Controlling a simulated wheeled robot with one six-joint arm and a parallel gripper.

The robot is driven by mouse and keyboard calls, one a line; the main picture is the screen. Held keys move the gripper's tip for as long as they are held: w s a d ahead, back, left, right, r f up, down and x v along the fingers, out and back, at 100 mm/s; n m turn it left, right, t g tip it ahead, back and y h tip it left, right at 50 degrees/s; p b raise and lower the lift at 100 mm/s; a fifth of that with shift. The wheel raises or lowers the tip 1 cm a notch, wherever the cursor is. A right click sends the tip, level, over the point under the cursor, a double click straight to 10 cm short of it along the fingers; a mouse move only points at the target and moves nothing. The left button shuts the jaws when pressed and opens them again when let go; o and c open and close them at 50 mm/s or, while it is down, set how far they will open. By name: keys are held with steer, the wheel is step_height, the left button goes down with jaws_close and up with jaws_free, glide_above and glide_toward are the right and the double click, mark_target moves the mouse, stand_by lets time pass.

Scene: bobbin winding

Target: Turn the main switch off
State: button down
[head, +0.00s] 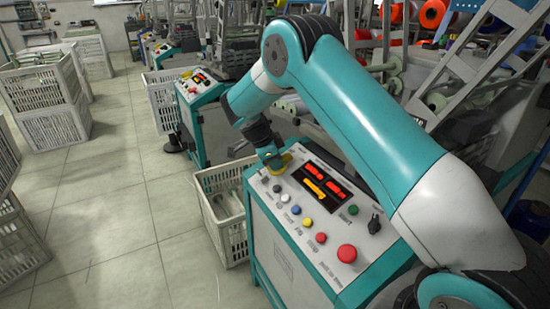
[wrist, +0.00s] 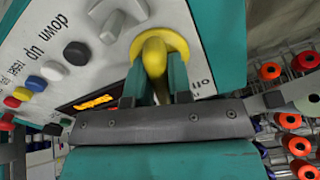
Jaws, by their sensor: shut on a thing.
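The main switch appears to be the yellow rotary knob on a yellow disc (wrist: 155,52), at one end of the control panel. In the head view its yellow disc (head: 285,162) shows at the panel's far left corner, partly covered by my gripper (head: 269,155). In the wrist view my gripper (wrist: 156,80) has one finger on each side of the knob's handle and is shut on it. The handle points toward my gripper. Small markings beside the disc are partly hidden and I cannot read the switch position.
The control panel (head: 330,253) also carries a red mushroom button (head: 346,253), a black knob (head: 374,222), several coloured buttons and a lit display (head: 322,182). A grey knob (wrist: 118,18) sits close to the yellow one. A white crate (head: 228,238) stands beside the cabinet.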

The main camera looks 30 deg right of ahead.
steer(key=n+p, duration=0.1)
steer(key=n, duration=0.1)
steer(key=n+p, duration=0.2)
steer(key=shift+r+n, duration=0.2)
steer(key=shift+n, duration=0.1)
steer(key=shift+w+f+n+p, duration=0.15)
steer(key=shift+n+p, duration=1.5)
steer(key=shift+n, duration=0.95)
steer(key=c, duration=1)
jaws_free()
steer(key=shift+c, duration=0.2)
steer(key=p+v, duration=0.1)
steer(key=v, duration=1.6)
steer(key=shift+a+p, duration=0.2)
steer(key=shift+p, duration=0.1)
